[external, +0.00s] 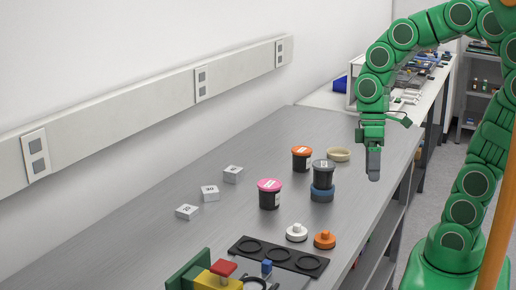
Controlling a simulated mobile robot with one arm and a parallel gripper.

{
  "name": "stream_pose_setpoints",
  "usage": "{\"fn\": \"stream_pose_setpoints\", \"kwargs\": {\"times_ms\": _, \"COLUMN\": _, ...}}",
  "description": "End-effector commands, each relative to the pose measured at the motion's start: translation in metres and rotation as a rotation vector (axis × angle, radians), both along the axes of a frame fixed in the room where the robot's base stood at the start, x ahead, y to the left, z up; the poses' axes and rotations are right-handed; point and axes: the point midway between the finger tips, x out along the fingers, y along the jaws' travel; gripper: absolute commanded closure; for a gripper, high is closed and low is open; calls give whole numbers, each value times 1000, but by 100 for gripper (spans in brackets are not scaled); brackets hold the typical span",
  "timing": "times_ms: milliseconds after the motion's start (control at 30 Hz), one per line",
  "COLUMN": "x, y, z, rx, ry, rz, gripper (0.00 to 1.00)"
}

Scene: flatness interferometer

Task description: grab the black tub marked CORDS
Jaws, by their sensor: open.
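Several dark tubs stand on the grey bench (150,228). One black tub (301,162) has an orange lid with a white mark. Another black tub (269,199) has a pink lid and a pale label on its side. A third dark tub (323,175) has a grey top and sits on or in a blue round base (322,194). The lettering is too small to read, so I cannot tell which one is marked CORDS. My gripper (374,174) is open and empty, pointing down to the right of the tubs, apart from them.
A beige dish (338,155) lies behind the grey-topped tub. White (297,233) and orange (324,240) knobbed discs lie in front, near a black plate with round recesses (250,246). Several small white blocks (210,193) are at left. A red-yellow-green fixture (215,275) is at the front.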

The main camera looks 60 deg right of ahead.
Motion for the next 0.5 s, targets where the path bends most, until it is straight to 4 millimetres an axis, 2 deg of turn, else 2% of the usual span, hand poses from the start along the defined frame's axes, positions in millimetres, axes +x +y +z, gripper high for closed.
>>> {"fn": "stream_pose_setpoints", "kwargs": {"times_ms": 33, "x": 13, "y": 1, "z": 1, "rx": 42, "ry": -12, "rz": 24, "gripper": 1}}
{"fn": "stream_pose_setpoints", "kwargs": {"times_ms": 233, "x": 60, "y": 2, "z": 5, "rx": 202, "ry": -96, "rz": 134, "gripper": 1}}
{"fn": "stream_pose_setpoints", "kwargs": {"times_ms": 500, "x": 125, "y": -17, "z": 8, "rx": 389, "ry": -260, "rz": 233, "gripper": 1}}
